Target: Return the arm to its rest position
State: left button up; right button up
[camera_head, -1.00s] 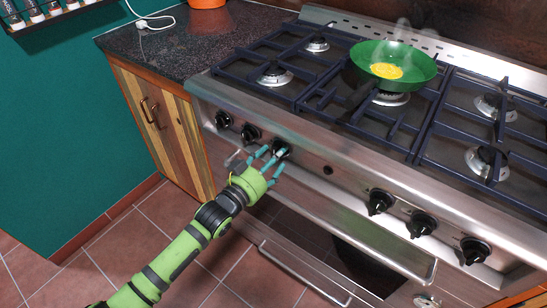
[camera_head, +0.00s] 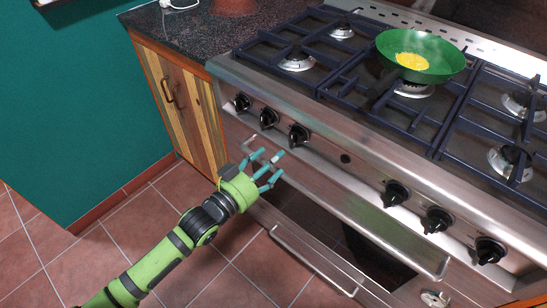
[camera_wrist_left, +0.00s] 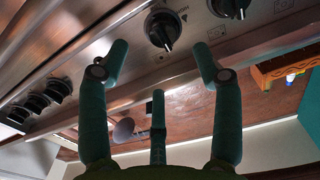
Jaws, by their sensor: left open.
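My left arm comes in from the lower left in the head view. Its left gripper (camera_head: 262,168) has its teal fingers spread and is empty. It hangs in front of the stove, below and left of the third knob (camera_head: 298,135), apart from it. In the left wrist view, the left gripper's fingers (camera_wrist_left: 160,70) are wide apart, with a black stove knob (camera_wrist_left: 163,29) beyond them and nothing between them. My right gripper does not show.
The stove (camera_head: 345,160) has several knobs and an oven handle (camera_head: 315,262) along its front. A green pan (camera_head: 420,57) with a yellow egg (camera_head: 412,61) sits on a burner, with faint steam. A wooden cabinet (camera_head: 180,100) stands left. Tiled floor is open below.

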pick_arm(q)
jog(key=shift+f, duration=0.1)
dwell(0.3)
jog(key=s+a+f+n+g+y+p, duration=0.1)
jog(key=s+a+f+g+y+p, duration=0.25)
jog(key=f, duration=0.65)
jog(key=s+a+f+n+g+y, duration=0.15)
jog(key=s+a+f, duration=0.35)
jog(key=f, duration=0.5)
jog(key=s+a+f+n+g+y+p, duration=0.1)
jog(key=s+a+f+y, duration=0.3)
jog(key=f, duration=0.6)
jog(key=s+a+f+g+p, duration=0.1)
jog(key=s+f+g, duration=0.1)
jog(key=s, duration=0.8)
jog(key=s+a+f+n+g+y+p, duration=0.1)
jog(key=s+f, duration=0.4)
jog(key=s, duration=0.5)
jog(key=s+a+f+g+p, duration=0.1)
jog(key=s+a+f+g, duration=0.2)
jog(key=s, duration=0.7)
jog(key=shift+s+f+g+y, duration=0.35)
jog(key=shift+f+g, duration=0.25)
jog(key=shift+g, duration=0.2)
